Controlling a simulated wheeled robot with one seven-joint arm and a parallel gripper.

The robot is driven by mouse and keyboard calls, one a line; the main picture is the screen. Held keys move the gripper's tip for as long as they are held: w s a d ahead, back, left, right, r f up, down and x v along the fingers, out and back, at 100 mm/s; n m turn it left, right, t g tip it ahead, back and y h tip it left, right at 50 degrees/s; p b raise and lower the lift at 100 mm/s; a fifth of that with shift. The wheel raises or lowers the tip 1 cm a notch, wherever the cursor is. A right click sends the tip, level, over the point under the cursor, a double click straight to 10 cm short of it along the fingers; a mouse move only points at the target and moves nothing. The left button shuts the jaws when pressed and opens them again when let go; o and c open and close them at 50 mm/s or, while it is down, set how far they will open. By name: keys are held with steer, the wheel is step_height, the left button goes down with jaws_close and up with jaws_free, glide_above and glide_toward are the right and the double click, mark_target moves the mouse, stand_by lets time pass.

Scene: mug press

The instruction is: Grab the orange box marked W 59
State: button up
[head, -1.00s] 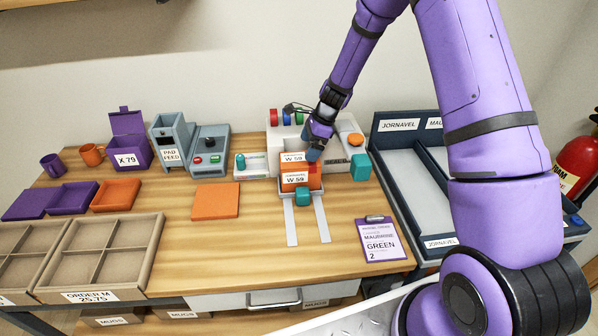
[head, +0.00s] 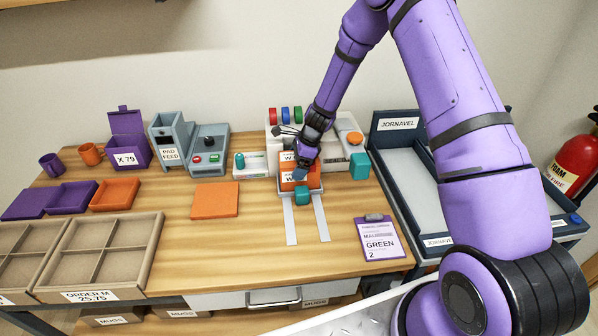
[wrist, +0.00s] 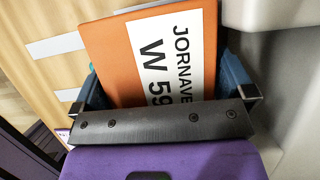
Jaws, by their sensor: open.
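The orange box marked W 59 (head: 315,180) sits in the press at the back of the wooden bench. My gripper (head: 300,172) is over it and hides much of its label in the head view. In the wrist view the orange box (wrist: 115,50) shows its white JORNAVEL W 59 label. It lies between the two blue fingers of my gripper (wrist: 166,78), one on each side. The gripper is open. I cannot tell whether either finger touches the box.
A teal block (head: 302,196) is in front of the box, above two pale rails (head: 306,220). The press (head: 340,155) body stands close behind and right. An orange pad (head: 216,200) lies left, a clipboard (head: 380,238) front right, and a dark divided tray (head: 415,185) beyond the bench's right side.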

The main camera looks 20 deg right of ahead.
steer(key=shift+f, duration=0.2)
stand_by(0.3)
steer(key=c, duration=0.8)
steer(key=shift+r, duration=0.1)
